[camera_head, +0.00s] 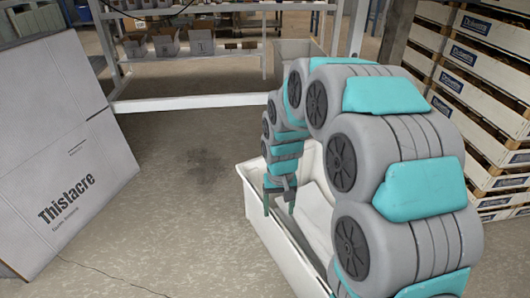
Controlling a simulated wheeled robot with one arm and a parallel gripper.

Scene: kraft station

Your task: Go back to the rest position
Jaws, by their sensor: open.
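My arm, grey with teal covers, arches up from the lower right and bends down in the middle of the view. My gripper (279,208) hangs at its end, pointing down, with its two fingers apart. I see nothing between the fingers. It is over the left side of a white open bin (272,243), near the bin's far left corner. I cannot tell how deep the fingertips reach. My arm hides much of the bin's right side, and the bin's contents are not clear.
A large white box marked "Thistacre" (75,150) stands tilted at the left. A metal shelf with small boxes (185,102) stands at the back. Stacked white crates (480,85) rise at the right. The concrete floor (175,215) between the box and the bin is clear.

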